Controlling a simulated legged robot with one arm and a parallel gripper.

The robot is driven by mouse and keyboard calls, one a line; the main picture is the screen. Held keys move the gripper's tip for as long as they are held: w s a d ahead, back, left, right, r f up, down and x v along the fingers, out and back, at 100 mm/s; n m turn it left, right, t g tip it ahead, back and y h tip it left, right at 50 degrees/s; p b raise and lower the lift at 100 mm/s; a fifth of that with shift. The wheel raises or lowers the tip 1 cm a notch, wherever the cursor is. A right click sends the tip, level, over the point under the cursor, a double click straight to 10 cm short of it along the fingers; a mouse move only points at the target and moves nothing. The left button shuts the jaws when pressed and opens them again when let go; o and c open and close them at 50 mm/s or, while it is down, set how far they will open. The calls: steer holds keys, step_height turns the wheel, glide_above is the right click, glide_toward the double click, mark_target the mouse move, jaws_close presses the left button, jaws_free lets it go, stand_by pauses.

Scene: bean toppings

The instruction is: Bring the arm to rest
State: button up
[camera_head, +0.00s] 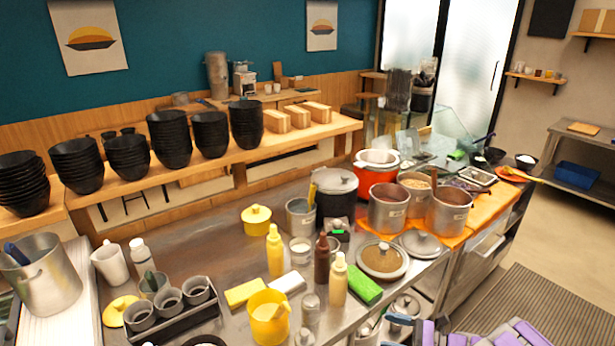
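Purple and grey parts show at the bottom right edge of the head view, beside the counter's front edge; they look like parts of my own arm or body. I cannot make out the two fingertips of my gripper among them, so its opening and anything in it are hidden. No object is seen held. The steel counter (205,240) stands close in front, with its jars, bottles and bowls standing on it.
Near the front edge stand a yellow cup (268,318), a cream bottle (338,280), a green block (365,291) and a lidded pan (382,260). Steel pots (388,208) stand further right. Black bowl stacks (168,140) line the wooden shelf. Open floor (555,250) lies right.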

steer(key=s+a+r+n+g, duration=0.2)
steer(key=a+r+n+g, duration=0.5)
steer(key=a+r, duration=0.55)
steer(key=s+a+r+n+g+h, duration=0.4)
steer(key=s+a+r+n, duration=0.25)
steer(key=s+r, duration=0.3)
steer(key=s+r+n+h, duration=0.2)
steer(key=s+n+h, duration=0.45)
steer(key=s, duration=0.85)
steer(key=s+d+n+t+h, duration=0.2)
steer(key=s+d+h, duration=0.4)
steer(key=s+d, duration=0.3)
steer(key=shift+s+f+t, duration=0.25)
steer(key=shift+s+t, duration=0.25)
steer(key=shift+s, duration=0.65)
